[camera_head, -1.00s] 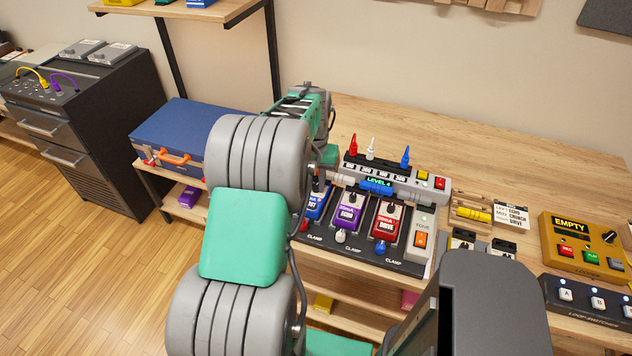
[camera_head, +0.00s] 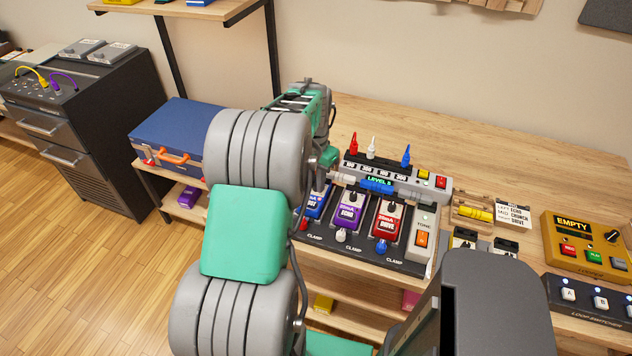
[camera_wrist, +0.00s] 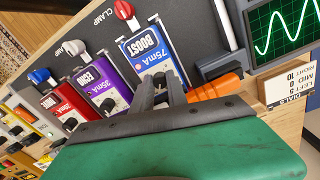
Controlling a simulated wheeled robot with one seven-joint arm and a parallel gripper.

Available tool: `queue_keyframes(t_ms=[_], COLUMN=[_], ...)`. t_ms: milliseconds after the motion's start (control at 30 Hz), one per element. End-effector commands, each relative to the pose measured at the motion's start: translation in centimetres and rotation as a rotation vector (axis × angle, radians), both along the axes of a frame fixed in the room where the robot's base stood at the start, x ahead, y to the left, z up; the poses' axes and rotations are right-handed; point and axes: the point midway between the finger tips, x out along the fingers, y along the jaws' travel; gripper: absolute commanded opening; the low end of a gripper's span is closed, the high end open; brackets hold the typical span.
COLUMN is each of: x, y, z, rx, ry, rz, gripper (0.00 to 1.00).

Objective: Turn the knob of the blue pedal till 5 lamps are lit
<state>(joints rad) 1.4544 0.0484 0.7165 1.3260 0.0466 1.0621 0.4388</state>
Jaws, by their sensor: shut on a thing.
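The blue BOOST pedal (camera_wrist: 147,50) sits at one end of the pedal board, with its label toward me in the wrist view. In the head view only part of the blue pedal (camera_head: 317,203) shows beside my arm. My gripper (camera_wrist: 160,84) is at the pedal's knob end and is shut on its knob, which the fingers mostly hide. The green display (camera_head: 380,181) behind the pedals reads LEVEL and a digit that looks like 5. I cannot make out single lamps on the blue pedal.
The purple ECHO pedal (camera_wrist: 96,82) and red DRIVE pedal (camera_wrist: 58,103) stand beside the blue one. An orange handle-like thing (camera_wrist: 215,87) lies close to my gripper. A scope screen (camera_wrist: 283,27) and a dials card (camera_wrist: 290,85) are at the right.

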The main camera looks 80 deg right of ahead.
Motion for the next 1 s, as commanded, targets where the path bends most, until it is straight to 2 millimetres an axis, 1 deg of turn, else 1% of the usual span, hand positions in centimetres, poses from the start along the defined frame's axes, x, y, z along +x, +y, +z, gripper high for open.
queue_keyframes(t_ms=[100,300,733,767,1000], x=[0.00,0.00,0.00,0.00,0.01], y=[-0.10,-0.08,-0.07,-0.07,-0.04], z=[0.04,0.05,0.07,0.07,0.05], rx=[-0.003,-0.002,-0.001,-0.001,-0.001], ry=[0.000,0.000,-0.001,-0.001,0.000], rz=[-0.055,-0.110,-0.122,-0.122,-0.121], gripper=[0.00,0.00,0.00,0.20,0.40])
